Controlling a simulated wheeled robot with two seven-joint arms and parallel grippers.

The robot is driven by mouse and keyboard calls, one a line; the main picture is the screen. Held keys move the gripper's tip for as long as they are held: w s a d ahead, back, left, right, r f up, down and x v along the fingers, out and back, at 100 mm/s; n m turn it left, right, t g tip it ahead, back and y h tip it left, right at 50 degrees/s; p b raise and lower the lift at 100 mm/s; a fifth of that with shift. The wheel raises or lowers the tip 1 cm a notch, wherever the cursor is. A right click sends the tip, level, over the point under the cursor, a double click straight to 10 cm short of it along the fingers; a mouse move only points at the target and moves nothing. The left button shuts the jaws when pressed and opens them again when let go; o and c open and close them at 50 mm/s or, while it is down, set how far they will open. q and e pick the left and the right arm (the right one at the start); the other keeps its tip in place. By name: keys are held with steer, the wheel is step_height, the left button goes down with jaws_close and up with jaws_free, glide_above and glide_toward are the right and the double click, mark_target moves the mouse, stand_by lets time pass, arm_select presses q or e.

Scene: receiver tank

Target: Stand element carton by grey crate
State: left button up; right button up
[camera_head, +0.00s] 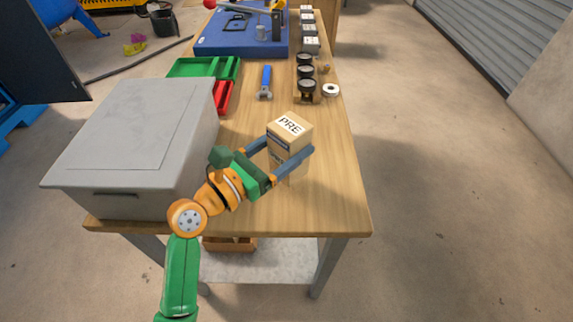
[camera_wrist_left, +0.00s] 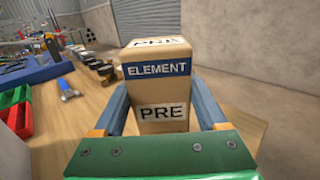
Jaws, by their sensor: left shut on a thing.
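The element carton (camera_head: 289,134) is a tan box with a white PRE label on top. In the left wrist view the carton (camera_wrist_left: 157,90) shows a blue ELEMENT band and stands upright between the fingers. My left gripper (camera_head: 291,157) is shut on the carton's sides, over the near right part of the bench. I cannot tell whether its base touches the bench top. The grey crate (camera_head: 130,130) is closed with a lid and sits at the bench's near left, apart from the carton. My right gripper is not in view.
The wooden bench (camera_head: 335,205) is bare between crate and carton and at its front right. Green trays (camera_head: 190,68), a red tray (camera_head: 223,97), a blue wrench (camera_head: 265,82), black cups (camera_head: 306,72) and a white roll (camera_head: 331,90) lie farther back.

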mark_target(277, 164)
arm_select(q)
steer(key=f, duration=0.1)
steer(key=f+b, duration=0.2)
steer(key=f, duration=0.1)
steer(key=shift+w, duration=0.3)
steer(key=shift+r, duration=0.15)
steer(key=o, duration=1.5)
steer(key=v, duration=1.1)
steer(key=shift+s+a+b, duration=0.15)
steer(key=shift+s+b, duration=0.1)
steer(key=shift+b, duration=0.05)
steer(key=shift+s+a, duration=0.15)
steer(key=shift+r, duration=0.1)
